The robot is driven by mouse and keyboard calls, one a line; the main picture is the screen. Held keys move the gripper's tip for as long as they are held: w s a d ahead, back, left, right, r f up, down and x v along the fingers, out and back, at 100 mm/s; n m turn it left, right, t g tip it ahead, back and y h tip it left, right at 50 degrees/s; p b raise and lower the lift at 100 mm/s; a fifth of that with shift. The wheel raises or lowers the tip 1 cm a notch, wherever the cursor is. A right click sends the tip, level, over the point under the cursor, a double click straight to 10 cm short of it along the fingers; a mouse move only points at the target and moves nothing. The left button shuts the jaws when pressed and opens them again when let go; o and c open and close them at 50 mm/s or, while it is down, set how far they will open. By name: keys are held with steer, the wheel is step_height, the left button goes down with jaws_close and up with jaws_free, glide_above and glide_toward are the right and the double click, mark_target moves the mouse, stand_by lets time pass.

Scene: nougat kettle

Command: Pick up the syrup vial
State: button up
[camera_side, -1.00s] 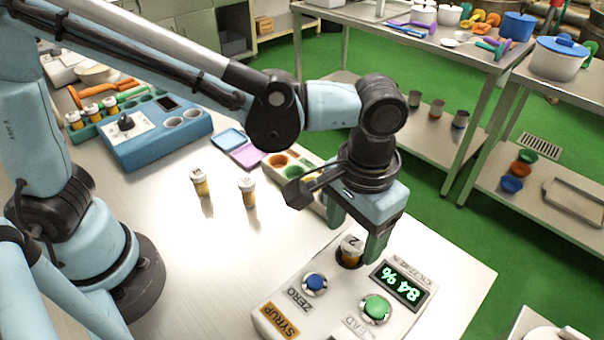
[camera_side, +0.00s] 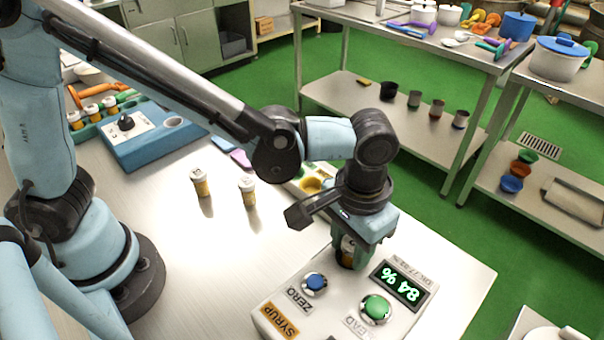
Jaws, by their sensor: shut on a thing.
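The syrup vial (camera_side: 347,246) is amber with a pale cap. It stands in the round well of the white syrup meter (camera_side: 335,300), mostly hidden by my fingers. My gripper (camera_side: 349,252) points down over the well and is shut on this vial. I cannot tell whether the vial is lifted at all.
Two more capped vials stand on the bench, one left (camera_side: 200,182) and one right (camera_side: 247,191). A blue device (camera_side: 150,140) and a rack of vials (camera_side: 95,112) are at the back left. The bench's front middle is clear.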

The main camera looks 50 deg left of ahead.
mark_target(351, 245)
steer(key=shift+c, duration=0.5)
steer(key=shift+r, duration=0.1)
steer(key=shift+r, duration=0.5)
steer(key=r, duration=0.3)
steer(key=shift+s+r, duration=0.15)
steer(key=shift+s, duration=0.1)
steer(key=s+d+r, duration=0.3)
steer(key=s+r, duration=0.3)
steer(key=s, duration=0.3)
steer(key=w+a+n, duration=0.6)
steer(key=w+a, duration=0.6)
steer(key=w, duration=0.1)
steer(key=w+a+f+n, duration=0.1)
steer(key=w+a+n, duration=0.15)
steer(key=a, duration=0.65)
steer(key=w+a+f+n, duration=0.15)
steer(key=a+n, duration=0.25)
steer(key=a, duration=0.4)
steer(key=shift+m, duration=0.25)
steer(key=shift+w+a+f, duration=0.1)
steer(key=shift+w+f, duration=0.1)
steer(key=shift+f, duration=1.8)
steer(key=shift+w+f, duration=0.15)
steer(key=shift+f, duration=1.8)
